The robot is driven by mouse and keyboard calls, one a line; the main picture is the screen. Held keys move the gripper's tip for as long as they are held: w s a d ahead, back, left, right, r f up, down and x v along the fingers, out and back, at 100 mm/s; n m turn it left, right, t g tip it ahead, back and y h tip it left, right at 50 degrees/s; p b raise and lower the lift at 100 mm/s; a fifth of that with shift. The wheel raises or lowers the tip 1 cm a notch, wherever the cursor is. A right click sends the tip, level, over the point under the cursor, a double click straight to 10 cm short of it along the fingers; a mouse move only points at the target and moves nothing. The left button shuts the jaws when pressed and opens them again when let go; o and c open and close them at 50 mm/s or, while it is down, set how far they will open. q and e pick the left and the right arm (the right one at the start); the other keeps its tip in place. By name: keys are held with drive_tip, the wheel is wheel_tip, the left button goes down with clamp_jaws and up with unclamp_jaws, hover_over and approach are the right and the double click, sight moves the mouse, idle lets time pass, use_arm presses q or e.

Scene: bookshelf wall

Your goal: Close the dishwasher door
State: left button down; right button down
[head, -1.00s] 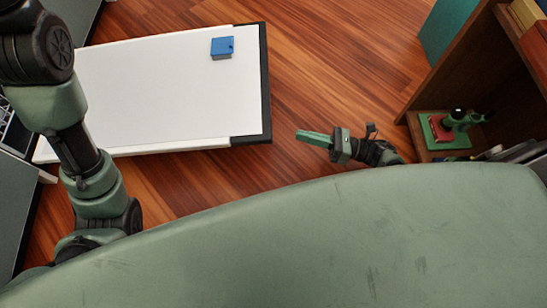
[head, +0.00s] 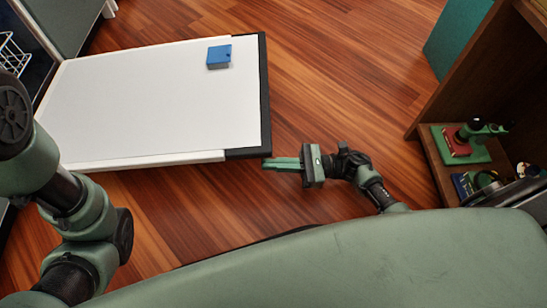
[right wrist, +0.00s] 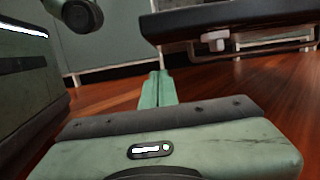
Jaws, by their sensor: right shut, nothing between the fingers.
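The dishwasher door (head: 150,105) is folded down open, its white inner face up, with a dark outer edge on the right. A blue box-like piece (head: 218,57) sits on its inner face near the far right corner. In the right wrist view the dark door edge (right wrist: 235,20) shows from low down, above and right of the fingers. My right gripper (head: 268,164) is shut and empty, its green fingertips close to the door's near right corner; I cannot tell if they touch. The fingers also show in the right wrist view (right wrist: 158,90). My left arm enters at left; its gripper is out of view.
A wire rack (head: 12,52) shows inside the dishwasher at the far left. A wooden bookshelf (head: 440,165) with a red and green item (head: 458,144) stands at right. Wood floor (head: 340,70) is clear between door and shelf.

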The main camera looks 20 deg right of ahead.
wheel_tip(320, 180, up, 4)
drive_tip(key=shift+d+f, duration=0.1)
drive_tip(key=shift+f, duration=0.15)
